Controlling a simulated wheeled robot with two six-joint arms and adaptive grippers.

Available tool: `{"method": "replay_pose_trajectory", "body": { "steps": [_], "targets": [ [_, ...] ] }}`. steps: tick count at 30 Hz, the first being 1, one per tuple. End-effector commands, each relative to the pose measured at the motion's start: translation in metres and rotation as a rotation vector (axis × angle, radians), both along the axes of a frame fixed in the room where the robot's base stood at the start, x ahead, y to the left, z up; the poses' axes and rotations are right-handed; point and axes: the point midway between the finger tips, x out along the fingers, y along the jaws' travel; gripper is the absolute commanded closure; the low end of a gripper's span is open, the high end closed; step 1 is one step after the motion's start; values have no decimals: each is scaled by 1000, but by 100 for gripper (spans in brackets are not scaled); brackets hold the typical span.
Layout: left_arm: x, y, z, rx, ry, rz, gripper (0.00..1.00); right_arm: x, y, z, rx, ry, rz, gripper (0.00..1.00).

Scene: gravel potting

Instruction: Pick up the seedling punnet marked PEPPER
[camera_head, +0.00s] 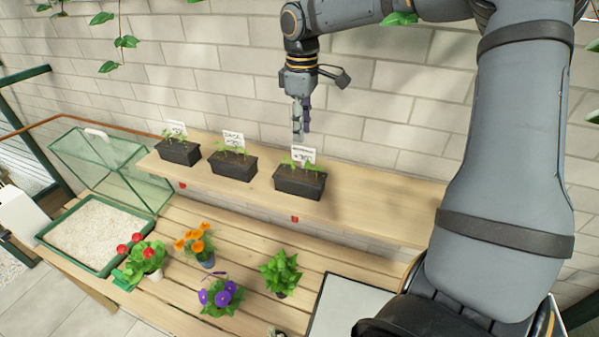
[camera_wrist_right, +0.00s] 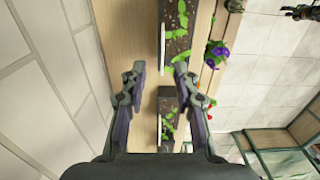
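Three black seedling punnets stand in a row on a wooden shelf: left (camera_head: 179,153), middle (camera_head: 232,167) and right (camera_head: 299,183). Each has green seedlings and a white label; the lettering is too small to read, so I cannot tell which is PEPPER. My right gripper (camera_head: 301,128) points down above the right punnet, near its label (camera_head: 304,154). The right wrist view shows its fingers (camera_wrist_right: 159,73) apart and empty. There the right punnet (camera_wrist_right: 177,46) is at the top, its label edge-on, and another punnet (camera_wrist_right: 168,101) lies lower down. My left gripper is not in view.
A brick wall (camera_head: 215,62) rises close behind the shelf (camera_head: 372,208). Below are a slatted bench with potted flowers (camera_head: 220,297), a gravel tray (camera_head: 64,211) and a green-framed glass cover (camera_head: 125,183). The shelf right of the right punnet is clear.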

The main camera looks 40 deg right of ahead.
Motion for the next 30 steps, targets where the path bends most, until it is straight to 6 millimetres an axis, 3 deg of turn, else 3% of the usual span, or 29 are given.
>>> {"method": "replay_pose_trajectory", "body": {
  "steps": [3, 8, 13, 17, 21, 28, 30],
  "targets": [
    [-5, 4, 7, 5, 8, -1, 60, -1, 0, -19, 2, 5, 1, 70],
    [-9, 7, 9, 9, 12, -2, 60, -1, 0, -32, 1, 0, 1, 70],
    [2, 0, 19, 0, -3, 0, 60, -4, 1, -40, 3, 5, 0, 70],
    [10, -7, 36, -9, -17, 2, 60, -10, 3, -61, 4, 5, 2, 70],
    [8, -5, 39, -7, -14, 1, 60, -9, 2, -81, 1, 3, 1, 70],
    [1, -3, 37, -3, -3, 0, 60, -8, 2, -85, 0, 0, 1, 70],
    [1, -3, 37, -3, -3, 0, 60, -8, 2, -85, 0, 0, 1, 78]
  ]
}}
